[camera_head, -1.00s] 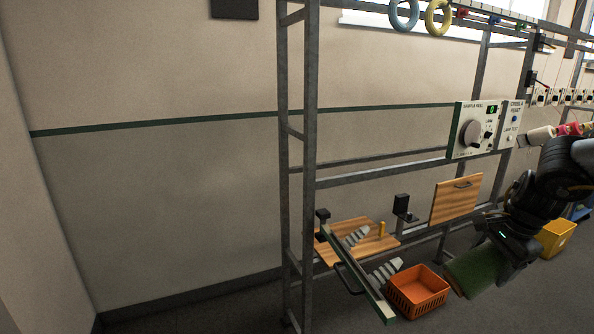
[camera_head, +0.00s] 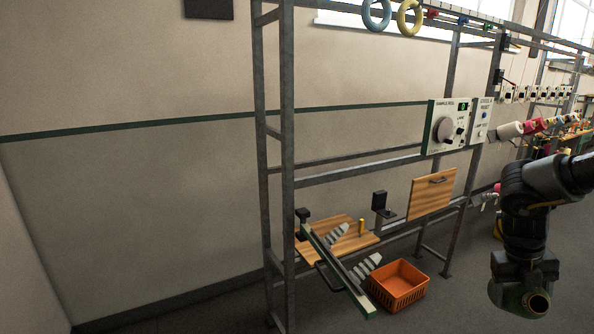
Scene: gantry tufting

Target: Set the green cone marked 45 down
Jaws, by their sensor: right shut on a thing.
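My right gripper (camera_head: 525,268) hangs from my arm at the right of the head view, over the grey floor. It is shut on the green cone (camera_head: 521,299), which points end-on towards the camera, so only a dull olive-green round end with a dark hole shows. The mark 45 cannot be read from here. The cone is held in the air, apart from the frame and the orange basket. My left gripper is not in view.
An orange basket (camera_head: 399,285) stands on the floor beside a metal frame (camera_head: 289,180). The frame carries a wooden shelf (camera_head: 352,240), a wooden flap (camera_head: 432,194) and a control panel (camera_head: 448,126). Coloured cones (camera_head: 534,126) sit on pegs behind my arm. Floor between basket and gripper is clear.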

